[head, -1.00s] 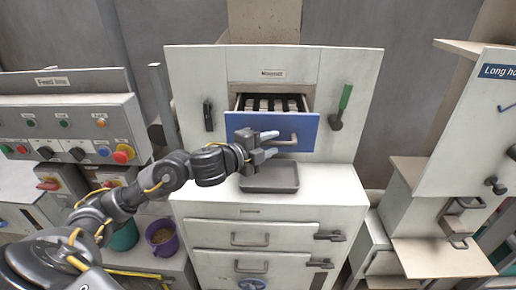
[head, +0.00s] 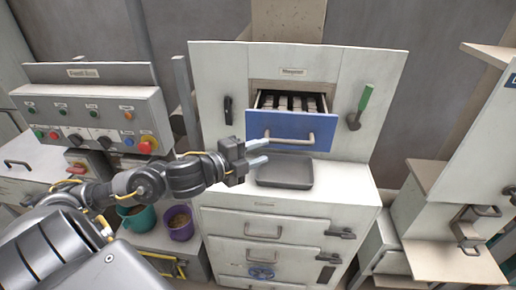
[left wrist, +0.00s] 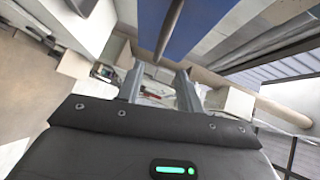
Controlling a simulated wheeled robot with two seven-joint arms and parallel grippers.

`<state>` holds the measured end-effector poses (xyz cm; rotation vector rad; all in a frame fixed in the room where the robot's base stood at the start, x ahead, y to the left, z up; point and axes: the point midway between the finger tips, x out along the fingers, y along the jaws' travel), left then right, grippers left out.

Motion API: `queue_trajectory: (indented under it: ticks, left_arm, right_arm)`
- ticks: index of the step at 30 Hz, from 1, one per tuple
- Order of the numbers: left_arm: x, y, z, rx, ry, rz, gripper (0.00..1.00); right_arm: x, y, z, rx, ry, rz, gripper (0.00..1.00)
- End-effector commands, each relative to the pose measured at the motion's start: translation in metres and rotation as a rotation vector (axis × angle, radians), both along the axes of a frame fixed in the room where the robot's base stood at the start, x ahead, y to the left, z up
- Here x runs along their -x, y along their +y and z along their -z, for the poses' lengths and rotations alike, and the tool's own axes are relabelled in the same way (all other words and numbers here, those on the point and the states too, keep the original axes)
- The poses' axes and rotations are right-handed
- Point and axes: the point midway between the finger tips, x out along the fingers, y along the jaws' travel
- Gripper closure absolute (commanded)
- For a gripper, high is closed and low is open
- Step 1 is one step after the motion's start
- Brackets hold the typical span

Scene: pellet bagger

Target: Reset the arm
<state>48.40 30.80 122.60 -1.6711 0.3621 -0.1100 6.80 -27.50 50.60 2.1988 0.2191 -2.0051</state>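My left gripper (head: 263,153) is in front of the machine, just left of and below the blue drawer's handle (head: 289,138). Its two pale fingers are apart with nothing between them, as the left wrist view (left wrist: 159,82) also shows. The blue drawer (head: 270,124) is pulled out, with several dark bars or slots inside it. In the left wrist view the blue drawer front (left wrist: 198,22) and its bar handle (left wrist: 168,32) lie beyond the fingertips, apart from them. My right gripper is in neither view.
A grey tray (head: 285,182) sits on the ledge under the drawer, close to my left gripper. A green-handled lever (head: 364,100) is on the right of the panel. The control box (head: 95,118) and teal (head: 137,219) and purple buckets (head: 180,232) are left. Shelving stands right.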

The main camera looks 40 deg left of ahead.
Motion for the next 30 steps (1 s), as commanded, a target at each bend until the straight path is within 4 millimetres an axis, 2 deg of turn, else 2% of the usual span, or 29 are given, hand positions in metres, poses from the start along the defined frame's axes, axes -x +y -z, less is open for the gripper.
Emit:
queue_trajectory:
  ticks: [15, 17, 19, 20, 23, 25, 27, 30]
  left_arm:
    - [0.000, 0.000, 0.001, 0.001, 0.000, -0.001, 0.64]
    - [0.000, 0.000, 0.004, 0.014, 0.010, -0.010, 0.64]
    - [0.002, 0.001, 0.016, 0.053, 0.044, -0.040, 0.64]
    - [0.004, 0.001, 0.025, 0.083, 0.067, -0.062, 0.64]
    - [0.015, 0.002, 0.069, 0.222, 0.196, -0.181, 0.64]
    - [0.033, 0.002, 0.113, 0.350, 0.327, -0.303, 0.64]
    - [0.059, -0.001, 0.158, 0.477, 0.474, -0.442, 0.64]
    - [0.101, -0.010, 0.210, 0.616, 0.661, -0.621, 0.64]
  right_arm:
    - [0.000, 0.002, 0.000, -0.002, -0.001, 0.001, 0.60]
    - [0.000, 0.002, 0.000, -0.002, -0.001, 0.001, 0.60]
    - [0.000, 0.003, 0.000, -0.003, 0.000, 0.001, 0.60]
    - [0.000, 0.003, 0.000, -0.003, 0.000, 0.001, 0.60]
    - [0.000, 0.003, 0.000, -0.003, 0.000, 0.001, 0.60]
    - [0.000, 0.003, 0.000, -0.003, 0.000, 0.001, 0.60]
    - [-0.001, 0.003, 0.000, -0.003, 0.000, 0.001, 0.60]
    - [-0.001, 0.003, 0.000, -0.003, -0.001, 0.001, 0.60]
